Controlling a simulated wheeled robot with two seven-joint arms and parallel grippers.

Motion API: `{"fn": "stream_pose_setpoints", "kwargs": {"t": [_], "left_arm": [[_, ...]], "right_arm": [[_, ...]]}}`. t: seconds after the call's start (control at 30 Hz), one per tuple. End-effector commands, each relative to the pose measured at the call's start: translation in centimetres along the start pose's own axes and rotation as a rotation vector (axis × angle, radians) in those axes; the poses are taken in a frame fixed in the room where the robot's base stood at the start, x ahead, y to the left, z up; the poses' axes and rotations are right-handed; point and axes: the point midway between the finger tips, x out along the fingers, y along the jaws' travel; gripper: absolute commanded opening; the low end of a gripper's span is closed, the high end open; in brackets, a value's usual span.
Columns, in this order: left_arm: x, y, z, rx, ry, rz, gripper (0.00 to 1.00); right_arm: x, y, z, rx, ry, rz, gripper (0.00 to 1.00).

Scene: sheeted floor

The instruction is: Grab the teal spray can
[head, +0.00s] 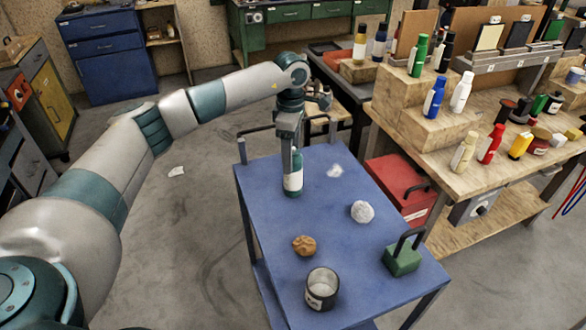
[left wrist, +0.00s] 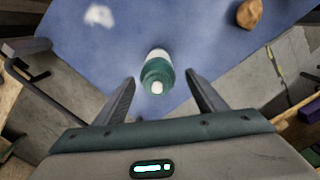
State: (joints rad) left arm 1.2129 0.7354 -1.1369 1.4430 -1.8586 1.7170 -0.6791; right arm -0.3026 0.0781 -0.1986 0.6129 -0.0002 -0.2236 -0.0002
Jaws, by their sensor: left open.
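The teal spray can (head: 293,174) stands upright on the blue cart top near its far left edge, with a white label band around its body. In the left wrist view the can (left wrist: 157,72) shows from above, with its white nozzle toward me. My left gripper (head: 292,150) is above and around the upper part of the can in the head view. In the left wrist view its two open fingers (left wrist: 160,85) lie to either side of the can, with gaps on both sides. The can's top is partly hidden by the gripper in the head view. My right gripper is not in view.
The blue cart (head: 330,225) also holds a brown crumpled lump (head: 303,245), a white crumpled ball (head: 362,211), a dark tin (head: 321,288), a green block with a handle (head: 402,257) and a white scrap (head: 335,170). A wooden bench with several bottles stands right.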

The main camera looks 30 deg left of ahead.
Motion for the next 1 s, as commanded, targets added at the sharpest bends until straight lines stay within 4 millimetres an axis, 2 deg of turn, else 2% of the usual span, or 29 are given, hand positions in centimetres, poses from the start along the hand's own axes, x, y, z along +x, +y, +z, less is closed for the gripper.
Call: {"fn": "stream_pose_setpoints", "kwargs": {"t": [0.03, 0.23, 0.67, 0.83, 1.0], "left_arm": [[0.5, -0.1, 0.0, 0.000, 0.001, -0.004, 0.65], [2.3, 0.0, 0.0, 0.000, 0.000, -0.001, 0.65], [2.7, 0.0, 0.1, 0.000, 0.000, -0.001, 0.65], [3.6, 0.1, 0.2, 0.000, 0.001, -0.002, 0.65], [5.5, 0.3, 0.4, 0.000, 0.002, -0.004, 0.65]], "right_arm": [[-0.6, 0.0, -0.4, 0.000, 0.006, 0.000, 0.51], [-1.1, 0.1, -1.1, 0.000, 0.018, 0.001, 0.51], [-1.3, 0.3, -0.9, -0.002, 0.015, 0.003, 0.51], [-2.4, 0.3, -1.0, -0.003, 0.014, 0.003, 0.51], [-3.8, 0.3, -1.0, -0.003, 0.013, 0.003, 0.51]]}}
